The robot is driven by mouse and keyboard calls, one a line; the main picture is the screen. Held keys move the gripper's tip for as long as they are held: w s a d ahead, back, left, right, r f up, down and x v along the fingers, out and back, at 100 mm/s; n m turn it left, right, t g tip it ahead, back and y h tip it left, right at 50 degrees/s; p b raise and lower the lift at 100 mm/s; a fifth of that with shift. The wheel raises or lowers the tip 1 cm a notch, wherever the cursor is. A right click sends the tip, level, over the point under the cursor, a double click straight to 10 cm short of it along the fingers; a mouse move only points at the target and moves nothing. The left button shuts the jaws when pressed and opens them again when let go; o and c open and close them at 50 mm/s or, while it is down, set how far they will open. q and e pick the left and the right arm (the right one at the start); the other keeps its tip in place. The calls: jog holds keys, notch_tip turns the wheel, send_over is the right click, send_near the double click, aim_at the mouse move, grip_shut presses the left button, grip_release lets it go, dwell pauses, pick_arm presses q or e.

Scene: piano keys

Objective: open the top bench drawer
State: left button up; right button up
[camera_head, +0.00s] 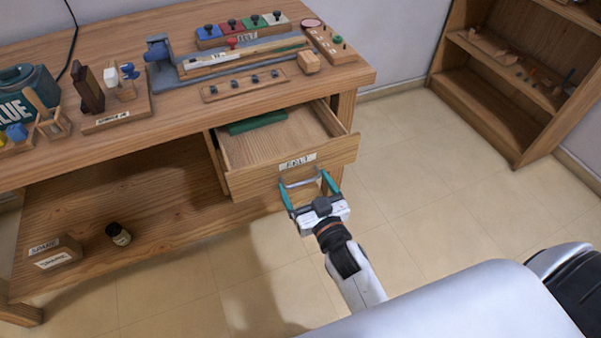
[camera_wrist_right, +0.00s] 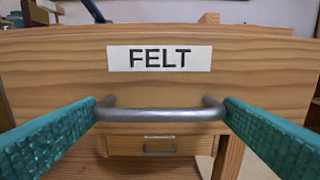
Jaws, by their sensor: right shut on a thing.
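The top bench drawer (camera_head: 265,182), with a FELT label (camera_head: 297,161) on its front, is pulled out from under the bench top. A green piece (camera_head: 257,123) lies inside at the back left, and the rest of the visible drawer floor is bare. My right gripper (camera_head: 303,178) is at the drawer front, its teal fingers at the two ends of the grey bar handle (camera_wrist_right: 160,114), shut on it. The right wrist view shows the label (camera_wrist_right: 160,58) just above the handle. My left gripper is not in view.
A lower drawer (camera_wrist_right: 155,146) shows beneath the handle in the right wrist view. The bench top (camera_head: 180,115) carries tools, blocks and a teal container (camera_head: 27,93). A dark jar (camera_head: 118,234) stands on the low shelf. Floor is clear between bench and shelf unit (camera_head: 500,110).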

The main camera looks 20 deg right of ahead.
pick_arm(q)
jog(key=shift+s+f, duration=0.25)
pick_arm(e)
jog(key=shift+s+d, duration=0.2)
jog(key=shift+s, duration=0.2)
jog(key=o, duration=1.1)
jog(key=shift+s, duration=0.1)
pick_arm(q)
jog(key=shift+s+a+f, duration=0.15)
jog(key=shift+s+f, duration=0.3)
pick_arm(e)
jog(key=s, duration=1.2)
jog(key=shift+d, duration=0.25)
